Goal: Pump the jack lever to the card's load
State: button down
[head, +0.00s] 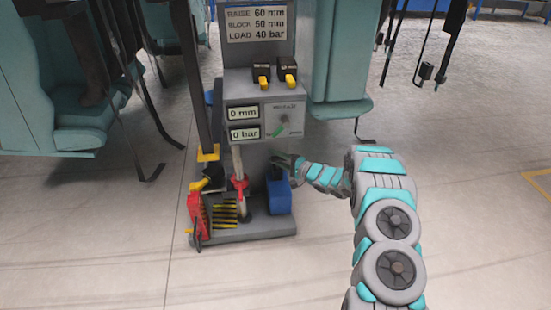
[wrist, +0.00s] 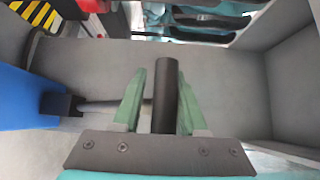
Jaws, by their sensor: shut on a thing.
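The card (head: 255,22) at the top of the jack stand reads RAISE 60 mm, BLOCK 50 mm, LOAD 40 bar. Two displays below read 0 mm (head: 243,112) and 0 bar (head: 245,132). A blue box (head: 279,195) stands at the right of the stand's base; it also shows at the left of the wrist view (wrist: 22,110). My gripper (head: 286,161) is just above the blue box. In the wrist view my green fingers (wrist: 161,78) are shut on the dark cylindrical grip of the jack lever (wrist: 166,112). A grey rod (wrist: 98,107) runs between the blue box and the fingers.
A dial (head: 284,119) with a green pointer sits right of the displays. Two black-and-yellow pieces (head: 287,77) lie on the ledge above. A red part (head: 197,215) and a striped plate (head: 224,211) are at the base. Teal seats (head: 85,100) flank the stand; floor is clear in front.

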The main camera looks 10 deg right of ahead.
jog(key=shift+w+d+f, duration=0.1)
jog(key=shift+d+f, duration=0.3)
jog(key=shift+d, duration=0.05)
jog(key=c, duration=0.9)
grip_release()
jog(key=shift+o, duration=0.7)
jog(key=shift+w+f, duration=0.1)
jog(key=shift+f, duration=0.1)
jog(key=shift+o, duration=0.8)
jog(key=shift+r, duration=0.15)
jog(key=v, duration=0.7)
jog(key=shift+s+d+b, duration=0.3)
jog(key=shift+s+b, duration=0.05)
